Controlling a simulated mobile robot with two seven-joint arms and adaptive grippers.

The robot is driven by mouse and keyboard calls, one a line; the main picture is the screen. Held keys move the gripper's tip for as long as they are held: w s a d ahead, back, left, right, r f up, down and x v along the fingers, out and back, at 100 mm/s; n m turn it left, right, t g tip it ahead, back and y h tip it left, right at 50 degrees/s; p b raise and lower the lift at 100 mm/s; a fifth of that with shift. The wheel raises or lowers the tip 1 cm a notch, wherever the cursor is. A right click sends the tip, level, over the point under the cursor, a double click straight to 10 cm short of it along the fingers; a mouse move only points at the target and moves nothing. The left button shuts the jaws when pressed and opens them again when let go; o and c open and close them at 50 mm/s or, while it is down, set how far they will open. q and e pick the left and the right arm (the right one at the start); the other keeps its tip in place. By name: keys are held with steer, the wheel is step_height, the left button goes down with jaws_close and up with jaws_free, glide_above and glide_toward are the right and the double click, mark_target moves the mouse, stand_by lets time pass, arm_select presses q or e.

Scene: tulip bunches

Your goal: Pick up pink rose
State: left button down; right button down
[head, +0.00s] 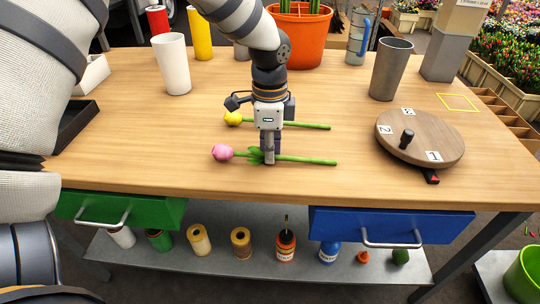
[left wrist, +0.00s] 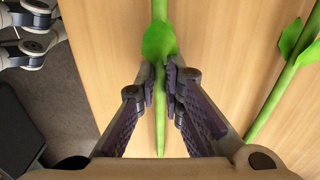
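The pink rose (head: 223,152) lies flat near the front edge of the table, its bloom to the left and its green stem (head: 310,161) to the right. My left gripper (head: 269,160) points down over the stem, just right of the leaves. In the left wrist view the stem (left wrist: 160,110) runs between the two finger pads (left wrist: 160,82). Wood shows on both sides of the stem between the pads, so the fingers look partly open and close around it. The bloom is outside the wrist view. My right gripper is not seen.
A yellow flower (head: 233,118) lies just behind, its stem (left wrist: 270,100) on the right in the wrist view. A round wooden board (head: 440,148) is at the right. A white cup (head: 173,70) and a grey cup (head: 390,70) stand farther back.

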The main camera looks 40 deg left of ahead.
arm_select(q)
steer(key=shift+r, duration=0.1)
